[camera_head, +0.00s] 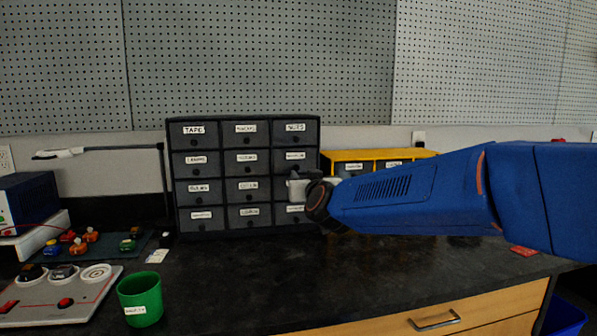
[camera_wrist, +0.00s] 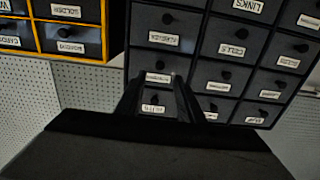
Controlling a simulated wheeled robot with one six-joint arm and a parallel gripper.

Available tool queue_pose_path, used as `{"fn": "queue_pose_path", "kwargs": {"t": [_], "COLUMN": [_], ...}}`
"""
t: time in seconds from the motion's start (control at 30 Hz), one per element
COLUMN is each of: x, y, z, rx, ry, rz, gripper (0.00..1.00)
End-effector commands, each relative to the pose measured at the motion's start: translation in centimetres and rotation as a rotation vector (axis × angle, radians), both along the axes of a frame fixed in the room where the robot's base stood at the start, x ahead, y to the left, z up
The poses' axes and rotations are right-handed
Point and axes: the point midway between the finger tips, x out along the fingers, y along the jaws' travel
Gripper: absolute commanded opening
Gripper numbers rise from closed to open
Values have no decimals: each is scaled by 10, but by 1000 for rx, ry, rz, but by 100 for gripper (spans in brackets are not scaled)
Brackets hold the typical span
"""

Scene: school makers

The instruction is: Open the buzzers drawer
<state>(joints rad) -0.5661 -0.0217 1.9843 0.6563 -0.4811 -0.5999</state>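A dark grey drawer cabinet (camera_head: 245,118) with white labels stands against the wall on the bench. It also fills the upper right of the wrist view (camera_wrist: 206,40), where its labels appear upside down. I cannot clearly read a buzzers label in either view. My gripper (camera_head: 297,188) is in front of the cabinet's right column, partly hiding the drawers there. In the wrist view my gripper (camera_wrist: 160,88) has its two dark fingers apart, with drawer fronts and labels visible between them. Nothing shows held. No drawer looks pulled out; contact with a knob cannot be told.
A yellow-framed drawer unit (camera_head: 345,155) stands right of the cabinet, behind my arm. A green cup (camera_head: 142,300), a white board (camera_head: 45,305) and a mat with small coloured parts (camera_head: 110,252) lie to the left. The bench top (camera_head: 290,280) in front is mostly clear.

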Motion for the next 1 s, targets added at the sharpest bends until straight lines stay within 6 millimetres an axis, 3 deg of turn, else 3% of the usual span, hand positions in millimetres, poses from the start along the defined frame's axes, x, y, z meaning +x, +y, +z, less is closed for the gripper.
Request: {"fn": "queue_pose_path", "kwargs": {"t": [0.3, 0.5, 0.93, 1.0], "x": [49, 69, 75, 75], "y": [14, 19, 21, 21], "z": [-1, 0, 0, 0], "rx": [0, 1, 1, 1], "ry": [1, 0, 0, 0], "rz": [0, -1, 0, 0], "gripper": [34, 34, 34, 18]}}
